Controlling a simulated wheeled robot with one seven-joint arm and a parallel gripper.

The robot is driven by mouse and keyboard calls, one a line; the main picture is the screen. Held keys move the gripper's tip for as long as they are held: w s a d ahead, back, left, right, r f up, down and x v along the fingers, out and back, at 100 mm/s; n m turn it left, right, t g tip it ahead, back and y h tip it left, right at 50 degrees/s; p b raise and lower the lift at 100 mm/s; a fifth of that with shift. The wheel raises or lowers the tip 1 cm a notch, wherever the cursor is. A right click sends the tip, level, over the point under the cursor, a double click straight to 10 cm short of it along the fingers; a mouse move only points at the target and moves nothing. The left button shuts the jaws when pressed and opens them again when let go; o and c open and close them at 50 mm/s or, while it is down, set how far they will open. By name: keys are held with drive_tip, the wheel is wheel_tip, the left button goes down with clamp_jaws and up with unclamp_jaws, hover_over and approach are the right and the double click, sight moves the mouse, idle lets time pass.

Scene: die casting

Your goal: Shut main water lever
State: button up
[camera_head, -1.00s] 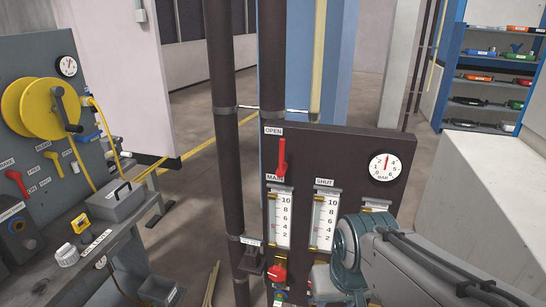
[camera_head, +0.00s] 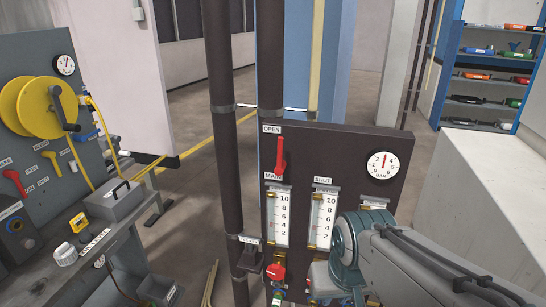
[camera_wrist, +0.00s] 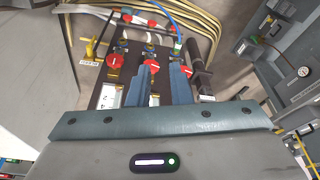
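The main water lever (camera_head: 280,158) is a red handle on the dark panel (camera_head: 340,150) in the head view. It stands upright, its top near the OPEN label and its lower end by the MAIN label; the SHUT label is to the right.
Dark vertical pipes (camera_head: 224,120) rise left of and behind the panel. A workbench (camera_head: 75,235) stands left, a pale counter (camera_head: 480,190) right.

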drive_tip(key=w+d+r+t+h+p, duration=0.25)
drive_tip(key=w+d+t, duration=0.2)
drive_tip(key=w, duration=0.55)
drive_tip(key=n+t+y+p, duration=0.4)
drive_tip(key=n+t+y, duration=0.3)
drive_tip(key=y, duration=0.6)
approach(280, 167)
wheel_tip(280, 167, up, 4)
drive_tip(key=s+d, duration=0.2)
drive_tip(key=p+x, duration=0.3)
drive_tip(key=x, duration=1)
drive_tip(key=shift+w+a+r, duration=0.1)
drive_tip(key=shift+a+r, duration=0.05)
clamp_jaws()
